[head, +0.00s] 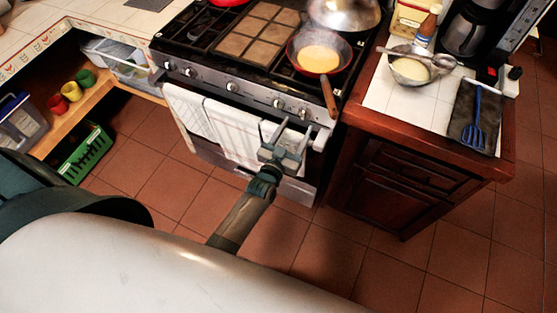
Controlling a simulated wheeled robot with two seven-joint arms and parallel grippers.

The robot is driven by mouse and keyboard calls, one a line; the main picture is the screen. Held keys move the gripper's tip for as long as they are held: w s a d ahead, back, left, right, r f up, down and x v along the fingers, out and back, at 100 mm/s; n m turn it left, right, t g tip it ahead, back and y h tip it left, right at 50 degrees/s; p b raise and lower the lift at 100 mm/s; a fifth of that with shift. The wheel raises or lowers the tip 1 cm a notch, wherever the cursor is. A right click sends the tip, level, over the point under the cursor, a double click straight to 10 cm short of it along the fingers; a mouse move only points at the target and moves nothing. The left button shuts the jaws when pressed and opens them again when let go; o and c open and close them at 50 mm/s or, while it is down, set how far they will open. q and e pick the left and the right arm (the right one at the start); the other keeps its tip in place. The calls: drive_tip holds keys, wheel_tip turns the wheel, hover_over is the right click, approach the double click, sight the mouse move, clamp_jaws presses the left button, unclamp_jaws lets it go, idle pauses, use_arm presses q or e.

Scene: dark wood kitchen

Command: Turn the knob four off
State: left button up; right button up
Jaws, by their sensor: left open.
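The stove (215,72) has a row of several silver knobs along its front panel. Two knobs sit at the right end, one (278,103) and the last one (304,114); another knob (232,86) is near the middle. No numbers are readable, so I cannot tell which is knob four. My left gripper (287,133) is open and empty, in front of the oven door just below the two right knobs. Its fingers point up toward the panel, and I see no contact with a knob. My right gripper is not in view.
A pan (316,78) with yellow food sits on the front right burner, its handle (329,98) reaching past the stove's front edge near the right knobs. Towels (225,128) hang on the oven handle. A wooden counter (425,133) stands right. Tiled floor (395,255) is open in front.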

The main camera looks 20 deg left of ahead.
use_arm(q)
drive_tip(key=s+b, duration=0.3)
drive_tip(key=s, duration=1)
drive_tip(key=shift+a, duration=0.2)
drive_tip(key=s+f+g+b, duration=0.1)
drive_tip(key=s+f+g, duration=0.3)
drive_tip(key=f, duration=0.7)
drive_tip(key=s+d+f+m+g, duration=0.15)
drive_tip(key=s+f, duration=0.45)
drive_tip(key=f, duration=0.6)
drive_tip(key=s+f+g+b, duration=0.1)
drive_tip(key=s+f+g, duration=0.3)
drive_tip(key=f, duration=0.7)
drive_tip(key=s+a+f+g, duration=0.2)
drive_tip(key=s+f, duration=0.3)
drive_tip(key=s, duration=0.4)
drive_tip(key=s+a+f+g, duration=0.3)
drive_tip(key=s+f, duration=0.3)
drive_tip(key=s, duration=0.4)
drive_tip(key=s+a+f+g+b, duration=0.1)
drive_tip(key=s+a+f+g, duration=0.1)
drive_tip(key=s+f, duration=0.4)
drive_tip(key=s, duration=0.3)
drive_tip(key=shift+s+a+f+y, duration=0.25)
drive_tip(key=shift+s+a+y, duration=0.05)
drive_tip(key=shift+g, duration=0.25)
